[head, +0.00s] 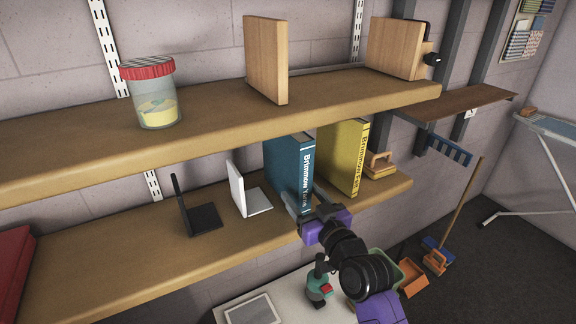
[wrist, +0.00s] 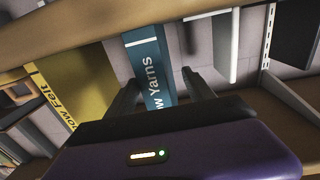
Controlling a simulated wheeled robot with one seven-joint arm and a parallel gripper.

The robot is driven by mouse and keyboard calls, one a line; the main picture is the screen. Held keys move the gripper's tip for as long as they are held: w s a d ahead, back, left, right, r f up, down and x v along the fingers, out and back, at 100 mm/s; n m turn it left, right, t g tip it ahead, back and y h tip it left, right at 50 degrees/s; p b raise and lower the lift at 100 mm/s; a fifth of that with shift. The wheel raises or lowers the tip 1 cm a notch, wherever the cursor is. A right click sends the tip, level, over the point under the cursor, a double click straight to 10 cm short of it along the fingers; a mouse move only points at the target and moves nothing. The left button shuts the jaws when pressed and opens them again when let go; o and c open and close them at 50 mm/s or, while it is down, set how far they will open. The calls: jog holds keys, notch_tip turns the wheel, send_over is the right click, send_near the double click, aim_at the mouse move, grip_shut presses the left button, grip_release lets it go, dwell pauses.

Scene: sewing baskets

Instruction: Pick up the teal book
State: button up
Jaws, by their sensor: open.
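The teal book (head: 288,165) stands upright on the lower shelf, its spine with white lettering facing out. In the wrist view the teal book (wrist: 148,62) shows beyond my gripper, its spine between the two fingers. My gripper (head: 302,200) is open and empty, in front of the lower part of the spine; it also shows in the wrist view (wrist: 160,85). I cannot tell whether a finger touches the book. The lower end of the book is partly hidden by my gripper.
A yellow book (head: 343,157) stands to the right of the teal one. White (head: 248,195) and black (head: 197,215) bookends stand to its left. The upper shelf (head: 215,110) runs close above the books. A table (head: 270,300) with a teal and red bottle (head: 319,285) is below.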

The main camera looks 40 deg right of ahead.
aim_at(292, 180)
jog(key=x, duration=0.1)
jog(key=p+x, duration=0.1)
jog(key=x, duration=0.1)
jog(key=p+x, duration=0.1)
jog(key=x, duration=0.1)
jog(key=shift+w+r, duration=0.15)
jog(key=shift+r, duration=0.1)
jog(key=shift+w+d+f, duration=0.1)
jog(key=shift+w+d, duration=0.1)
jog(key=shift+w, duration=0.2)
grip_shut()
dwell(0.8)
jog(key=shift+r, duration=0.25)
